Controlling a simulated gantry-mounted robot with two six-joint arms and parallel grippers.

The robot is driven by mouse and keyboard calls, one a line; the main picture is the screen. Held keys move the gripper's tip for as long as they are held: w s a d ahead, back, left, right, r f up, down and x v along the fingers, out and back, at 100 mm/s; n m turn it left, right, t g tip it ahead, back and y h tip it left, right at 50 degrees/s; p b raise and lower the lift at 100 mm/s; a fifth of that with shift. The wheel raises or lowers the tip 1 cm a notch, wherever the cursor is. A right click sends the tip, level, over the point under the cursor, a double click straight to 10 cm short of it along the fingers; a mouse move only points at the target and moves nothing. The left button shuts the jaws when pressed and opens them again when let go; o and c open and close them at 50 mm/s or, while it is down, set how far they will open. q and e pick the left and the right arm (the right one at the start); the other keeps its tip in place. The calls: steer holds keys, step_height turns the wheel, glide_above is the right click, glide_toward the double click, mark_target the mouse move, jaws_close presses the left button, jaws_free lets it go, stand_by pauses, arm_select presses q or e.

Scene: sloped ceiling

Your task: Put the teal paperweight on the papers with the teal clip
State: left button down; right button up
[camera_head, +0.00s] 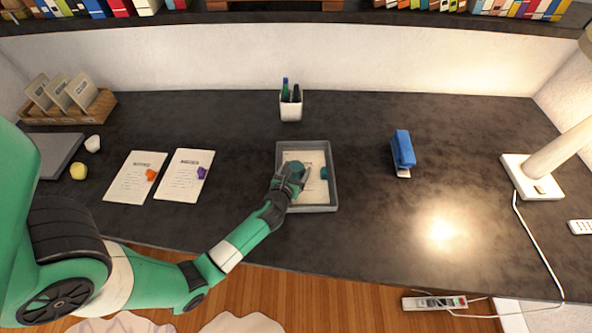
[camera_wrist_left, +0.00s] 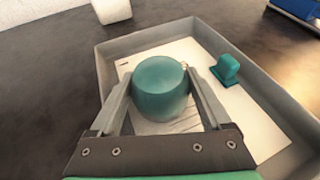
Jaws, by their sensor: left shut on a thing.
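The teal paperweight (camera_wrist_left: 160,88) is a rounded, squat piece between the two fingers of my left gripper (camera_head: 296,172), which is shut on it. It is over the papers (camera_head: 312,192) in the grey tray (camera_head: 334,190); I cannot tell whether it touches them. The teal clip (camera_wrist_left: 227,70) sits on the right edge of these papers and also shows in the head view (camera_head: 324,173). The gripper hides part of the papers and of the tray's left wall. My right gripper is not in view.
Papers with an orange clip (camera_head: 151,175) and papers with a purple clip (camera_head: 202,172) lie to the left. A yellow paperweight (camera_head: 79,171) and a white one (camera_head: 92,143) are farther left. A pen cup (camera_head: 291,107) stands behind the tray, a blue stapler (camera_head: 403,150) right.

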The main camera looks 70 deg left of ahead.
arm_select(q)
jaws_free()
steer(key=shift+f, duration=0.1)
steer(key=shift+s+d+r, duration=0.1)
steer(key=shift+r, duration=0.15)
steer(key=p+v, duration=0.2)
steer(key=v, duration=0.9)
steer(key=shift+s+d, duration=0.25)
